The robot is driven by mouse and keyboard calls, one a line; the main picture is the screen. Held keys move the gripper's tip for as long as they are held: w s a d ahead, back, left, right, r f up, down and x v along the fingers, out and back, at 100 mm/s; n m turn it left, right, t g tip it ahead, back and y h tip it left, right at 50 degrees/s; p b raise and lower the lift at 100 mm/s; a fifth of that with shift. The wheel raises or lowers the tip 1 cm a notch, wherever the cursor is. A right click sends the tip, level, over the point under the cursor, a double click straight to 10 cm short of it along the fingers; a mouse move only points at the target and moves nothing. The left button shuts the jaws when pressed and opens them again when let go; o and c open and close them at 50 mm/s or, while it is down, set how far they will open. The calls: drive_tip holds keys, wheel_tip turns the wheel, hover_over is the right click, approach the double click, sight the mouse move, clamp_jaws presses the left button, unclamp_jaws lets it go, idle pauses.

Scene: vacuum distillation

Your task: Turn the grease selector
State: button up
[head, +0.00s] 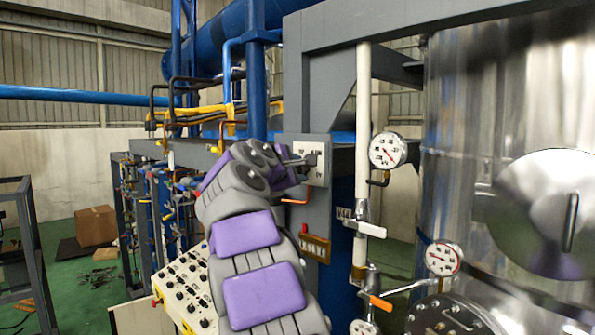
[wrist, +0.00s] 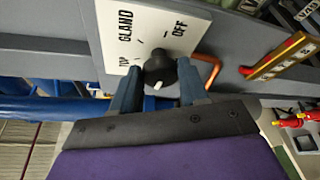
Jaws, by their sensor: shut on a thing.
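The grease selector is a black round knob (wrist: 160,68) with a white pointer mark, on a white plate (wrist: 125,35) lettered TOP, GLAND and OFF. In the wrist view my gripper (wrist: 158,80) has one finger on each side of the knob and is shut on it. The white mark faces down toward my gripper's palm. In the head view the white plate (head: 318,150) is on a grey panel, and my gripper (head: 308,160) reaches it from the left. The knob is small there and mostly hidden by the fingers.
A gauge (head: 388,150) and a white vertical pipe (head: 362,130) stand right of the plate. A brass-coloured label plate (head: 314,247) with a red part is below. A large shiny tank (head: 470,130) fills the right. A control panel with several knobs (head: 184,285) is lower left.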

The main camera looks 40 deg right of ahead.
drive_tip(key=shift+w+f+n, duration=0.15)
drive_tip(key=shift+f+n, duration=0.15)
drive_tip(key=shift+n, duration=0.2)
drive_tip(key=o, duration=1)
drive_tip(key=shift+w, duration=0.3)
drive_tip(key=shift+o, duration=0.2)
drive_tip(key=shift+s+a+r, duration=0.1)
drive_tip(key=shift+s+r, duration=0.2)
drive_tip(key=shift+s, duration=0.1)
drive_tip(key=w+b+v, duration=0.1)
drive_tip(key=b+v, duration=0.1)
drive_tip(key=v, duration=1.5)
drive_tip(key=shift+a+r, duration=0.15)
drive_tip(key=shift+a, duration=0.1)
drive_tip(key=shift+s+d, duration=0.1)
drive_tip(key=shift+d, duration=0.05)
